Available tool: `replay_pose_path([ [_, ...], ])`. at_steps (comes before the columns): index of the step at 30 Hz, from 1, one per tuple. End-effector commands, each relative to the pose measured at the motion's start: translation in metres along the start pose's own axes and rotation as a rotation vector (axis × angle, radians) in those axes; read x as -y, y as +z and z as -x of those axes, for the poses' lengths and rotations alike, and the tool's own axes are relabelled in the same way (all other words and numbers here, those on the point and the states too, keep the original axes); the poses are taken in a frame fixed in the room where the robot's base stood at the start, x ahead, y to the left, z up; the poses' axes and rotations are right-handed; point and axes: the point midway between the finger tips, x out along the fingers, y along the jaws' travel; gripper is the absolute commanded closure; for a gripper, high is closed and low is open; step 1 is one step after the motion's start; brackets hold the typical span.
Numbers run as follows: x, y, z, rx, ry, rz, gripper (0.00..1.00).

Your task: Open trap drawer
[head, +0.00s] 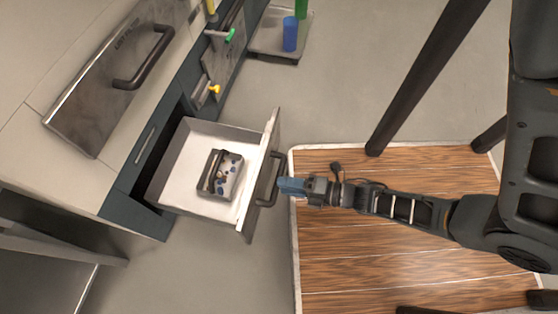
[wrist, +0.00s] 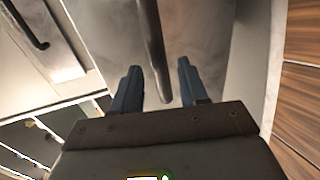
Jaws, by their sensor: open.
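The drawer (head: 195,150) is pulled well out of the dark blue cabinet. Its metal front (head: 262,165) carries a dark bar handle (head: 266,190). My gripper (head: 281,185) is right at the handle, on the outer side of the drawer front. In the wrist view the blue fingers of my gripper (wrist: 158,68) are apart, and the handle bar (wrist: 150,35) shows between them. I cannot tell whether a finger touches the bar. A small tray (head: 225,185) with a dark handle and small blue and dark pieces lies inside the drawer.
A metal panel with a dark handle (head: 105,85) is above left. A yellow-tipped fitting (head: 212,90) and a green-tipped one (head: 228,36) stick out from the cabinet side. A blue cup (head: 290,34) stands on a grey platform. Grey floor (head: 330,90) is clear beyond the drawer.

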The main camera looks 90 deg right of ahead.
Motion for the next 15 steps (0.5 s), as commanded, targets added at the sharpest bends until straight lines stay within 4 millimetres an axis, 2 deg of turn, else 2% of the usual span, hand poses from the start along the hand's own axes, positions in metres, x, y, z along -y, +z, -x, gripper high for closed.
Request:
replay_pose_path([
  [1, -0.001, 0.0, 0.01, -0.001, -0.003, 0.0, 0.57],
  [6, 0.0, 0.0, 0.033, 0.001, -0.002, 0.001, 0.57],
  [15, 0.0, 0.0, 0.043, 0.0, 0.0, 0.001, 0.57],
])
